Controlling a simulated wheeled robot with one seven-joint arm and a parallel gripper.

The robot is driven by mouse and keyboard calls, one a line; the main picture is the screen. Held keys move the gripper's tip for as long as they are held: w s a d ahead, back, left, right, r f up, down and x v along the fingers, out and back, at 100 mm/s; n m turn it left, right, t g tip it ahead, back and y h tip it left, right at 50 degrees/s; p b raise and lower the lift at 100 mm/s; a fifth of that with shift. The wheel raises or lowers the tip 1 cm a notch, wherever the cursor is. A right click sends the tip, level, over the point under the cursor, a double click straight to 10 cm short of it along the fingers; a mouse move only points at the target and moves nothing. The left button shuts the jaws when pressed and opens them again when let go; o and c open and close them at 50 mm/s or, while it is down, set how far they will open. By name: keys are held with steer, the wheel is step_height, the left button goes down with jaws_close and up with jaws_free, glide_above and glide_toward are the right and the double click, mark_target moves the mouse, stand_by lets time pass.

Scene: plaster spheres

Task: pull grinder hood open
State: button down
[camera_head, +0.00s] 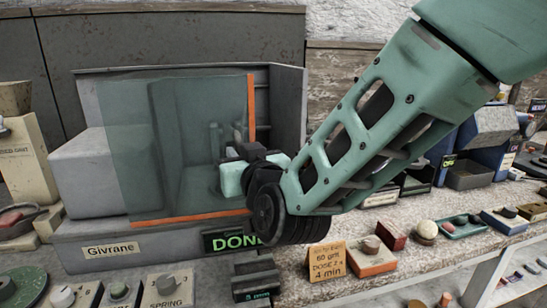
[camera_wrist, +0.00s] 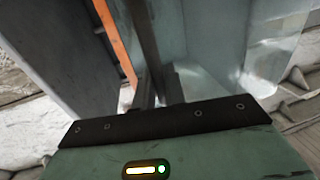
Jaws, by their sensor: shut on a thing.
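The grinder (camera_head: 150,240) is a grey machine labelled "Givrane" with a lit "DONE" display. Its hood (camera_head: 135,165) is a see-through panel with orange strips along the right and lower edges. My gripper (camera_head: 238,168) is at the right part of the hood, and its jaws are shut on it. The exact spot held is hidden by the jaws and wrist. In the wrist view my gripper (camera_wrist: 155,85) has its dark fingers close together beside an orange strip, with pale glassy surfaces to the right.
Dials and switch boxes (camera_head: 168,285) stand in front of the grinder. An orange card (camera_head: 327,260), a small box with a knob (camera_head: 371,256) and a sphere (camera_head: 426,230) lie to the right. Blue boxes (camera_head: 488,130) stand behind my arm. A cream block (camera_head: 25,150) stands at left.

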mark_target(152, 156)
steer(key=s+a, duration=0.1)
steer(key=a, duration=0.4)
steer(key=s+a, duration=0.2)
steer(key=a, duration=0.3)
steer(key=s+a+p, duration=0.1)
steer(key=a, duration=0.4)
steer(key=shift+s+a, duration=0.1)
steer(key=shift+s, duration=0.1)
steer(key=c, duration=1.5)
jaws_free()
steer(key=shift+c, duration=0.2)
steer(key=b+v, duration=0.2)
steer(key=v, duration=1.5)
steer(key=shift+s, duration=0.15)
